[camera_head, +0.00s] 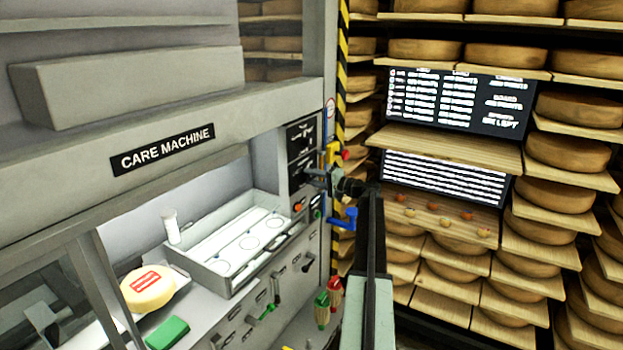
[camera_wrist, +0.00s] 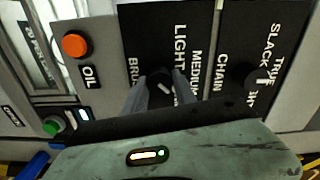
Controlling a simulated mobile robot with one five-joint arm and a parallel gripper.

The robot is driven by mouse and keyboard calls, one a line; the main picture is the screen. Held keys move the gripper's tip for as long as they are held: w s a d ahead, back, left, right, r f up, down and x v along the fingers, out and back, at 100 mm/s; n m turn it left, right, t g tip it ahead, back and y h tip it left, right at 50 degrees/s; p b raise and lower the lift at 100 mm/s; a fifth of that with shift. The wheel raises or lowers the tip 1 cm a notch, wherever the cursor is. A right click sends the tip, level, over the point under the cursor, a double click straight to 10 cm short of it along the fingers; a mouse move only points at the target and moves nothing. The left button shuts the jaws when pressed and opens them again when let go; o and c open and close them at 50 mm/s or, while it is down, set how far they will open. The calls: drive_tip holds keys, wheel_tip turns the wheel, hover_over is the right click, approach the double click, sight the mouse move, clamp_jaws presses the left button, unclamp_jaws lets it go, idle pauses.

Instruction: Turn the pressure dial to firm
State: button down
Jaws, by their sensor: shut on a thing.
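In the wrist view, the pressure dial (camera_wrist: 158,79) is a small black knob on a black panel, with a short white mark pointing down and to the right. LIGHT and MEDIUM are printed beside it; no "firm" label can be read. My gripper (camera_wrist: 158,92) has one finger on each side of the dial and is shut on it. In the head view, my gripper (camera_head: 322,178) is at the control panel (camera_head: 302,142) of the care machine (camera_head: 70,160); the dial itself cannot be made out there.
A second black knob (camera_wrist: 246,76), by the CHAIN label, sits to the right in the wrist view. An orange button (camera_wrist: 75,45) marked OIL and a green button (camera_wrist: 53,126) are to the left. A blue handle (camera_head: 346,219) juts out below my gripper.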

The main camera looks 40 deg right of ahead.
drive_tip(key=c, duration=1)
unclamp_jaws()
drive_tip(key=v, duration=0.7)
drive_tip(key=shift+s+d, duration=0.1)
drive_tip(key=shift+s, duration=0.3)
